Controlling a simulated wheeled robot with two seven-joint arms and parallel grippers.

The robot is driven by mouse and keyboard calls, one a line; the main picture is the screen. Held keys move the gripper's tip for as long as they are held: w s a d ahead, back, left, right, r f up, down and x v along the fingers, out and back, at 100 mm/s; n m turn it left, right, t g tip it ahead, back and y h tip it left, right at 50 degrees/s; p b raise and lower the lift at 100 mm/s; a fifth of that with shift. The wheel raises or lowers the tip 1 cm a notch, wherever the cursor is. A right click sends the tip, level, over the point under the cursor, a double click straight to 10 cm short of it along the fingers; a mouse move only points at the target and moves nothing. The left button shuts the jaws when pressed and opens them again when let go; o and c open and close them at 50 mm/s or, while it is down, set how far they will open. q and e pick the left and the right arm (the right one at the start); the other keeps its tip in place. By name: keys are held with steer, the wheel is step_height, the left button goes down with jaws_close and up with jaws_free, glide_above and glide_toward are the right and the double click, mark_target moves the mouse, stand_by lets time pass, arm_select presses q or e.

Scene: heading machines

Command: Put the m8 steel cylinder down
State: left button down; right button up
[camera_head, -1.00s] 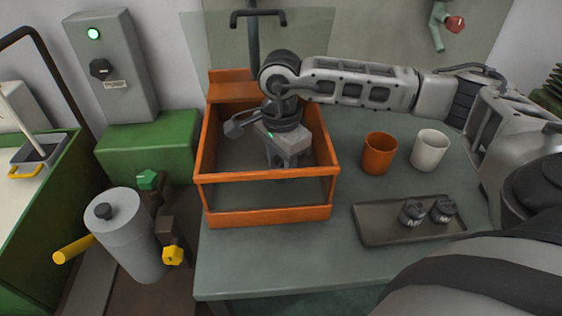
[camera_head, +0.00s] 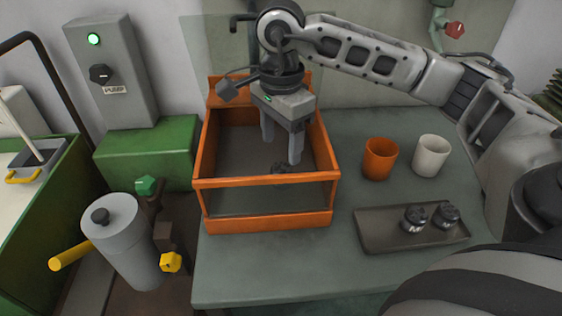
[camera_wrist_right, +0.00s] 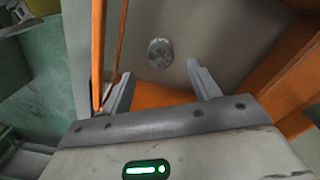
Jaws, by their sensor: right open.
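A small dark steel cylinder (camera_head: 280,168) stands on the floor of the orange bin (camera_head: 265,220), close to its right side. In the right wrist view its round grey top (camera_wrist_right: 159,53) faces the camera, and any marking on it is too small to read. My right gripper (camera_head: 281,149) is over the bin with its fingers pointing down, above the cylinder. The fingers are apart and empty in the right wrist view (camera_wrist_right: 160,75), with the cylinder clear of them. My left gripper is out of view.
A dark tray (camera_head: 385,238) at the right holds two steel cylinders (camera_head: 414,218). An orange cup (camera_head: 379,158) and a white cup (camera_head: 430,155) stand behind it. The bin's walls surround the gripper's working space. The table's front is clear.

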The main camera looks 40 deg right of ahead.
mark_target(281, 168)
steer(key=shift+r, duration=2.2)
